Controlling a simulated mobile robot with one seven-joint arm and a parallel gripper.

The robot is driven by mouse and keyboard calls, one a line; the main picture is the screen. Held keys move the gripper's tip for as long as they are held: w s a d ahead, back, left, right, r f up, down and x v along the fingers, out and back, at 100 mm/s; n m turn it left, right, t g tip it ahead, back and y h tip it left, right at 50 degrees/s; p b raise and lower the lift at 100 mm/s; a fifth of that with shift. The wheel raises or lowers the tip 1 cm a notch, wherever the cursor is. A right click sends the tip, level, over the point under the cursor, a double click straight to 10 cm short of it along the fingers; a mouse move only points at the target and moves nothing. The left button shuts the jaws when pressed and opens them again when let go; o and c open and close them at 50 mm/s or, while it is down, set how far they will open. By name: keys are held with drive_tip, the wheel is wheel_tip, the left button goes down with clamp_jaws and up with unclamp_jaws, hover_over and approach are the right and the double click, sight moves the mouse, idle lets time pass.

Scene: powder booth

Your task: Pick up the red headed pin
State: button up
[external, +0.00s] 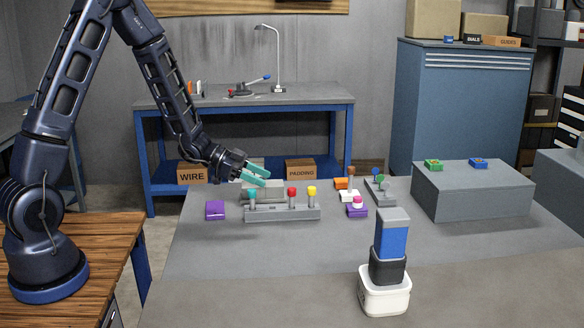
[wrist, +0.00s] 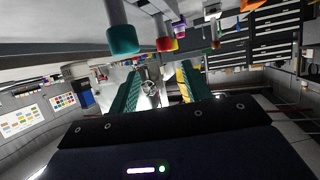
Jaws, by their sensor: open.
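The red headed pin (external: 292,192) stands upright in a grey rack (external: 282,214), between a teal headed pin (external: 252,195) on the left and a yellow headed pin (external: 312,191) on the right. My gripper (external: 266,179) is open and empty, its teal fingers above and left of the red head, near the teal pin. In the wrist view the scene is upside down. The red head (wrist: 165,44) hangs near the top, beside the larger teal head (wrist: 122,39). My gripper's fingers (wrist: 158,72) are spread apart there, with nothing between them.
A purple block (external: 215,210) lies left of the rack. A purple block with a pink knob (external: 357,208) and orange and white pieces (external: 346,187) are to its right. A stacked blue, black and white object (external: 386,290) stands in front. A grey box (external: 472,192) is at right.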

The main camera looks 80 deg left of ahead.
sight(292, 189)
drive_tip(key=x, duration=0.5)
drive_tip(key=shift+w+f, duration=0.15)
drive_tip(key=shift+w, duration=0.05)
drive_tip(key=shift+a+x, duration=0.2)
drive_tip(key=shift+x, duration=1.15)
drive_tip(key=shift+a+x, duration=0.15)
drive_tip(key=shift+x, duration=1.2)
drive_tip(key=shift+f, duration=0.15)
clamp_jaws()
